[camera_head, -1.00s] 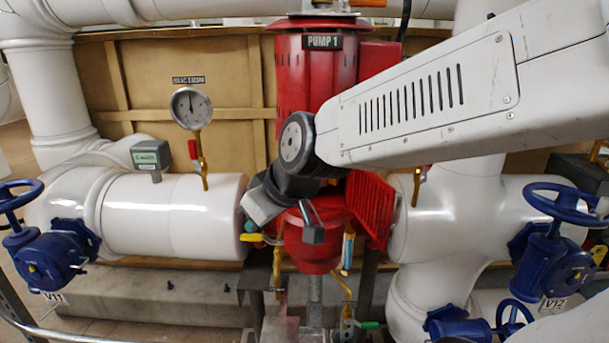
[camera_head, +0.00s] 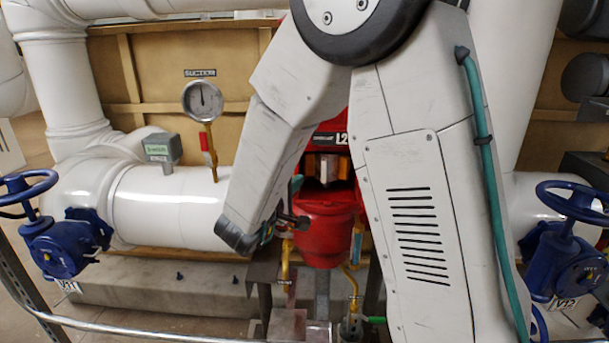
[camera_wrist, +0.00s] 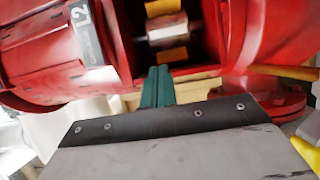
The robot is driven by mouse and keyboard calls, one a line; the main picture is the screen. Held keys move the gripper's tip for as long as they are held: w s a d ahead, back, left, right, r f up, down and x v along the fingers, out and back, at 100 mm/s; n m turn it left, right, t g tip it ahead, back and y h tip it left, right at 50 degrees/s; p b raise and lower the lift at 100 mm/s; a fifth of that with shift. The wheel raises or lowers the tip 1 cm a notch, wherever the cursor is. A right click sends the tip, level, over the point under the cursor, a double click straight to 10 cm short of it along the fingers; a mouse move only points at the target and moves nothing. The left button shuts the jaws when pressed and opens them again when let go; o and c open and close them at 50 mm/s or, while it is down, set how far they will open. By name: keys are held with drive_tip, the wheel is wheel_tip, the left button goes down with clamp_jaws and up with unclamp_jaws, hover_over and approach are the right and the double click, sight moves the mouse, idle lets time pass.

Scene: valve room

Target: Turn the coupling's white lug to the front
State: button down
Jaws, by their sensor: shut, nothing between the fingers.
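The coupling (camera_head: 323,167) shows in the head view in the opening of the red pump, partly behind my arm. In the wrist view the coupling (camera_wrist: 167,55) has yellow-orange parts above and below a pale, whitish block (camera_wrist: 166,30), which looks like the white lug. The block faces the wrist camera through the opening between red walls. My gripper (camera_wrist: 157,72) is shut and empty, its green fingers pointing up just below the opening. They look close to the coupling's lower edge; I cannot tell whether they touch. In the head view my arm mostly hides the fingers.
A red panel labelled L2 (camera_wrist: 88,35) stands left of the opening. A red flange (camera_wrist: 265,100) and a yellow bar (camera_wrist: 285,72) lie to the right. White pipe (camera_head: 165,208), a gauge (camera_head: 203,100) and blue handwheel valves (camera_head: 60,245) flank the pump.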

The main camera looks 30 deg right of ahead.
sight(323, 166)
drive_tip(key=x, duration=0.9)
drive_tip(key=shift+d, duration=0.15)
drive_tip(key=shift+s+d, duration=0.55)
drive_tip(key=shift+s, duration=0.2)
